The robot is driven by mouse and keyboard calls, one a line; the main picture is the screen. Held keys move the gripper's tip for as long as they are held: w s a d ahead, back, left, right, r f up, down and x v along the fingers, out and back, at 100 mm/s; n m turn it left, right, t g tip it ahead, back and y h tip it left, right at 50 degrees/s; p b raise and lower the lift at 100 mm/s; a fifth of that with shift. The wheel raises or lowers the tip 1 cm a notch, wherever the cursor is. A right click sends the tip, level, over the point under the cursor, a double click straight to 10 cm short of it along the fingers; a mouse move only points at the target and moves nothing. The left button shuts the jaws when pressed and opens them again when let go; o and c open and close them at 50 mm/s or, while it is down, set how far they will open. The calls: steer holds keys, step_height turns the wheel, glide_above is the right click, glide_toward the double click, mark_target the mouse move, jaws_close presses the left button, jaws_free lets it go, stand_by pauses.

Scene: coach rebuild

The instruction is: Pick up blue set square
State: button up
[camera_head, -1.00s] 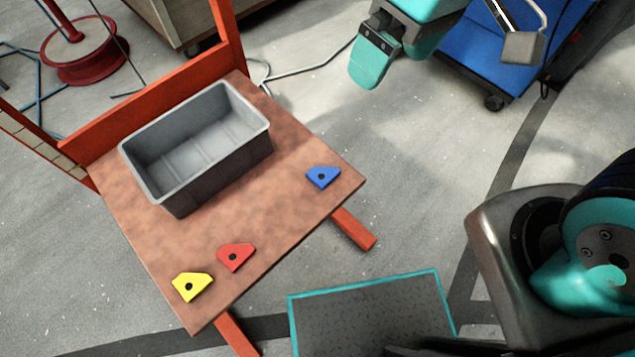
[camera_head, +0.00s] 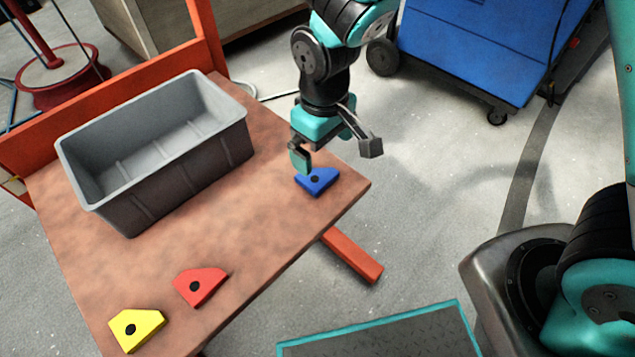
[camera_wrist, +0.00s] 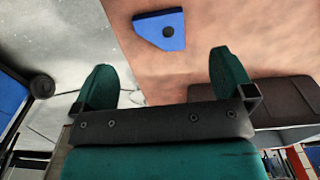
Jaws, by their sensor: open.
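The blue set square (camera_head: 317,181) lies flat near the right corner of the brown table, with a dark round hole in its middle. In the wrist view the blue set square (camera_wrist: 161,30) shows at the top, beyond the fingertips and roughly between them sideways. My gripper (camera_head: 327,157) is above and just behind the set square in the head view, pointing down. Its jaws (camera_wrist: 160,78) are open with nothing between them. One finger hides a little of the set square's far edge in the head view.
A grey open bin (camera_head: 150,150) stands on the table (camera_head: 215,235) left of my gripper. A red set square (camera_head: 200,287) and a yellow set square (camera_head: 137,330) lie near the front edge. A blue cart (camera_head: 480,50) stands on the floor behind.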

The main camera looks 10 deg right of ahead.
mark_target(323, 178)
step_height(323, 178, down, 9)
steer(key=b, duration=0.3)
steer(key=shift+w+d+f, duration=0.1)
steer(key=shift+f, duration=0.05)
steer(key=c, duration=1)
